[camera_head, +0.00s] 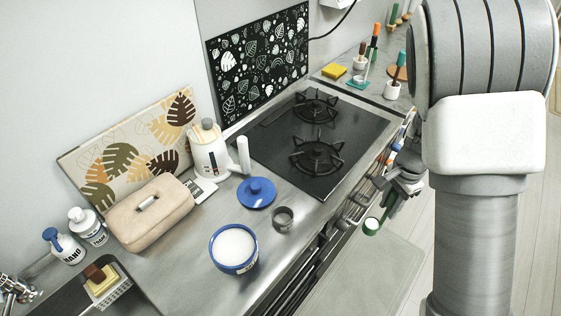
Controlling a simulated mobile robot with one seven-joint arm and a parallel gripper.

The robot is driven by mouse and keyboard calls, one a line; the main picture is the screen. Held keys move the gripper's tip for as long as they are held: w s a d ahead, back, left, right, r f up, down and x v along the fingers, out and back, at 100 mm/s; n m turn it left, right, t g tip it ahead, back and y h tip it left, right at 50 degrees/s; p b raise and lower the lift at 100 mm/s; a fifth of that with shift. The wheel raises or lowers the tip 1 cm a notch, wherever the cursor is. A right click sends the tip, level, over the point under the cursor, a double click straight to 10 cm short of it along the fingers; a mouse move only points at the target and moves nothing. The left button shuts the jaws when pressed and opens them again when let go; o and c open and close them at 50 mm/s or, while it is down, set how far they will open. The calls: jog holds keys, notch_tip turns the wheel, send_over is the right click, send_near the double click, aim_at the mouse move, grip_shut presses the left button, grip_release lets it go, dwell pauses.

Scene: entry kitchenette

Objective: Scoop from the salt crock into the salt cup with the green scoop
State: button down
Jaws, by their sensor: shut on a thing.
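The salt crock (231,268) is a round blue-rimmed pot filled with white salt, standing open on the steel counter. A small dark grey metal cup (283,219), which looks like the salt cup, stands to its upper right; its inside is dark. My gripper (385,196) is at the right, past the counter's front edge and apart from both vessels. It is shut on the green scoop (372,226), whose round green end hangs below the fingers over the floor side.
A blue lid (257,192) lies behind the cup. A white kettle (208,152), a beige bread box (150,212) and pump bottles stand further left. The black hob (316,140) lies behind, the sink (85,295) front left. Bare counter lies left of the crock.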

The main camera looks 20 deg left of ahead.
jog(key=s+a+r+m+p, duration=0.2)
jog(key=a+m, duration=0.6)
jog(key=a, duration=0.2)
jog(key=s+a+r+m+p, duration=0.2)
jog(key=a+r+m, duration=0.1)
jog(key=a+m, duration=0.6)
jog(key=s+a+r+m+p, duration=0.1)
jog(key=s+a+r+m, duration=0.1)
jog(key=a+m, duration=0.7)
notch_tip(320, 180, down, 6)
jog(key=d+n+y+b, duration=0.2)
jog(key=y, duration=0.3)
jog(key=shift+s+t, duration=0.15)
jog(key=shift+t, duration=0.25)
dwell(0.3)
jog(key=shift+d+y+b, duration=0.1)
jog(key=shift+y+b, duration=0.2)
jog(key=shift+b, duration=0.25)
